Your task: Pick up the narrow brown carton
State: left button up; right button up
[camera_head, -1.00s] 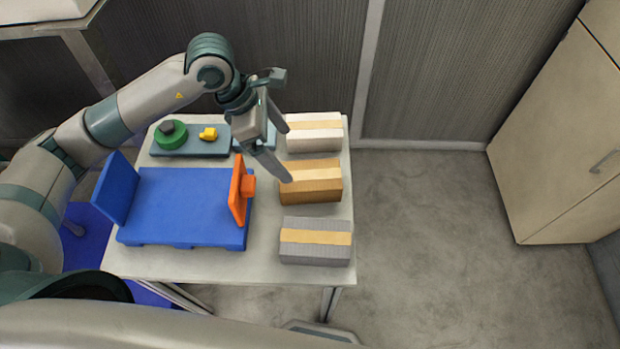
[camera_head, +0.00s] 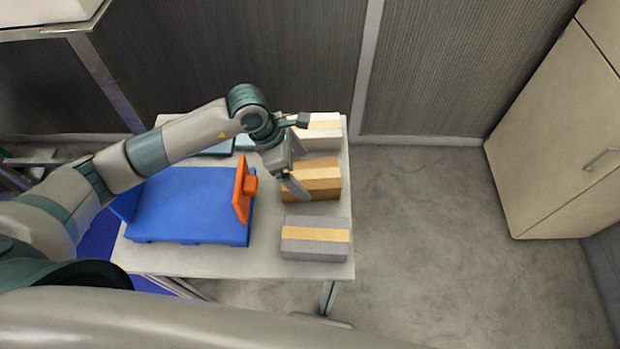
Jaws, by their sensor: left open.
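The brown carton (camera_head: 318,180) with a pale tape band lies on the right side of the table, between a white carton and a grey carton. My left gripper (camera_head: 296,172) is open at the carton's left end. One finger shows in front of the carton's left part; the other is partly hidden behind the hand. I cannot tell whether the fingers touch the carton. My right gripper is not in view.
The white carton (camera_head: 325,140) is behind and the grey carton (camera_head: 315,247) in front. A blue platform (camera_head: 190,205) with an orange upright plate (camera_head: 240,190) stands to the left on the pale table (camera_head: 215,262). Open floor lies to the right.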

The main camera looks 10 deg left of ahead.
aim_at(308, 174)
pick_arm(q)
jog(key=shift+d, duration=0.1)
jog(key=shift+w+d+f+p, duration=0.15)
jog(key=shift+d+f+p, duration=0.25)
jog(key=shift+p, duration=0.3)
jog(key=p+x, duration=0.1)
jog(key=x, duration=0.2)
jog(key=shift+w+p, duration=0.1)
jog(key=shift+p, duration=0.2)
jog(key=shift+d+f, duration=0.1)
jog(key=shift+f, duration=0.4)
jog(key=shift+w, duration=0.1)
jog(key=c, duration=1.4)
jog(key=shift+r, duration=0.15)
